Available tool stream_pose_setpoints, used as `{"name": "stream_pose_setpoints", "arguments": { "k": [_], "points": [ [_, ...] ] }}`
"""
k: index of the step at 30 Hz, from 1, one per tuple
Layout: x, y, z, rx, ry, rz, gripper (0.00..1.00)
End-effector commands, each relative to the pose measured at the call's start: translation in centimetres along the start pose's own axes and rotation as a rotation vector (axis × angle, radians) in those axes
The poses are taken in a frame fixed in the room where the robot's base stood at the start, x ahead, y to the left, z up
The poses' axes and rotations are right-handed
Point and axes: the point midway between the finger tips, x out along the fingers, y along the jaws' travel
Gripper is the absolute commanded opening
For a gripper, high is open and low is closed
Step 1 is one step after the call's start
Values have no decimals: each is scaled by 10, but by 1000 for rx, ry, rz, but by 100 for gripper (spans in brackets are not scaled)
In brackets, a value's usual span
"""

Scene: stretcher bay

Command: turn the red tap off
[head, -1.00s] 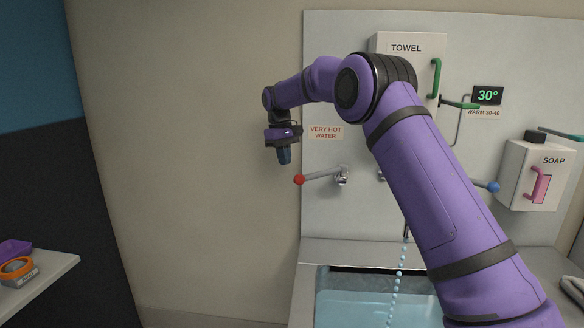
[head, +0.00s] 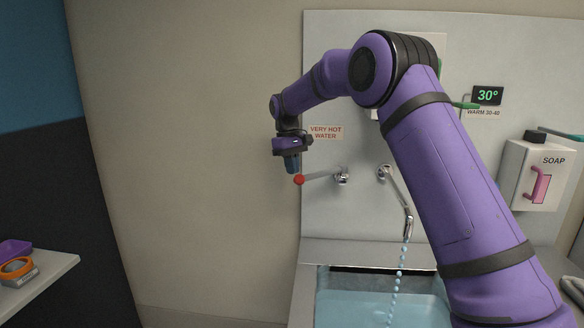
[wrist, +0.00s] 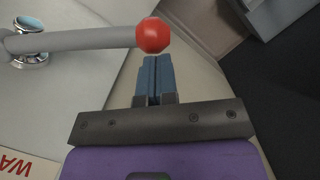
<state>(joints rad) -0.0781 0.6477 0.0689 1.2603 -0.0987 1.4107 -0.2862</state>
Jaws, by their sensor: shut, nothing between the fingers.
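The red tap is a grey lever with a red ball end (head: 299,180), mounted on the wall panel left of the spout. The lever (head: 322,175) points left, its ball end a little lower than its chrome mount (head: 342,175). My gripper (head: 292,171) points down just above the red ball. In the wrist view the red ball (wrist: 154,35) lies just beyond the closed blue fingertips (wrist: 155,60). Whether they touch it I cannot tell. Water drops (head: 398,272) fall from the spout (head: 408,226) into the basin.
A "VERY HOT WATER" sign (head: 326,132) is above the lever. The display (head: 488,96) reads 30°. A soap dispenser (head: 538,175) hangs at the right. The basin (head: 305,295) holds water. A shelf (head: 50,275) stands at lower left. The wall left of the tap is clear.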

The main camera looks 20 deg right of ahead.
Motion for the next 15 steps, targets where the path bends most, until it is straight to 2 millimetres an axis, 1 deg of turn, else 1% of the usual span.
{"name": "stream_pose_setpoints", "arguments": {
  "k": [5, 8, 15],
  "points": [
    [2, -3, 11, -55, -1, 9, 0],
    [4, -5, 22, -111, -1, 20, 0],
    [10, -8, 59, -307, -1, 57, 0]
  ]
}}
